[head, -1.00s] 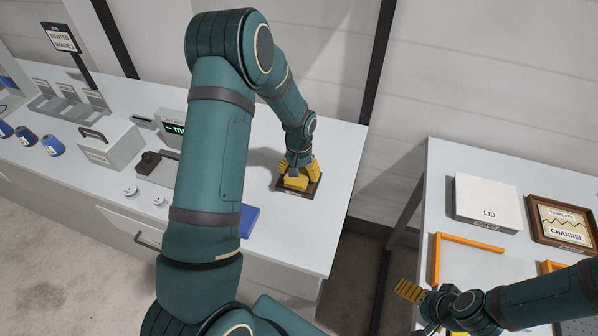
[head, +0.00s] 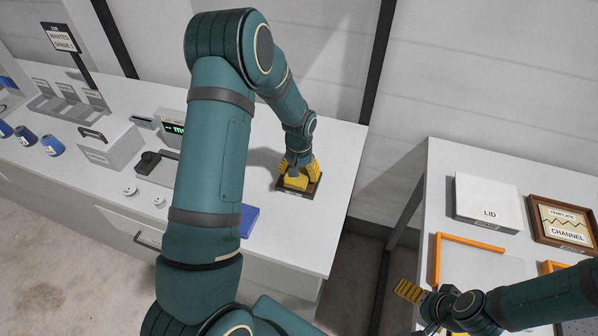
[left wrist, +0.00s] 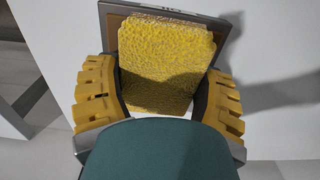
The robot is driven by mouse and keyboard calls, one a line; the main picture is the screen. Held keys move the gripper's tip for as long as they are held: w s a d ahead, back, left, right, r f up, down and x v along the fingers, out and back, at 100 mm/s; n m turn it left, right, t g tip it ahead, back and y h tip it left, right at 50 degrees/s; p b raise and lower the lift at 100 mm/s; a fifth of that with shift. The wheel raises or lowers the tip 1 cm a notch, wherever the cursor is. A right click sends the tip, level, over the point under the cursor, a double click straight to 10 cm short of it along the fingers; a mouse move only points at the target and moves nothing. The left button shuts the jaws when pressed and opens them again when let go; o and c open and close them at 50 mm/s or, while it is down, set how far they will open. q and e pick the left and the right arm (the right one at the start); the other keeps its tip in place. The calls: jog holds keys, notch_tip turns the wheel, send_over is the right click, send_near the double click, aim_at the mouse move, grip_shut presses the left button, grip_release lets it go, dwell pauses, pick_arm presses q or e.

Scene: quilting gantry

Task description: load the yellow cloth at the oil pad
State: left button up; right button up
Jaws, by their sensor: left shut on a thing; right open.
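The yellow cloth (head: 294,183) is a folded, textured yellow pad at my left gripper (head: 298,172), on the left-hand bench. It lies at the oil pad (head: 307,193), a small dark-framed tray. In the left wrist view the cloth (left wrist: 165,62) lies within the grey tray rim (left wrist: 228,35). My left gripper's yellow fingers stand on both sides of the cloth, shut on it.
A blue block (head: 249,220) lies on the left bench near my arm. A grey box (head: 111,150) and blue spools (head: 52,145) stand farther left. The right table holds a LID box (head: 487,203), a template frame (head: 565,222) and orange corner strips (head: 470,240). A gap separates bench and table.

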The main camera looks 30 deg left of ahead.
pick_arm(q)
jog(key=shift+r+p, duration=1.4)
jog(key=shift+r, duration=0.85)
jog(key=shift+r+p, duration=0.55)
jog(key=shift+r, duration=0.7)
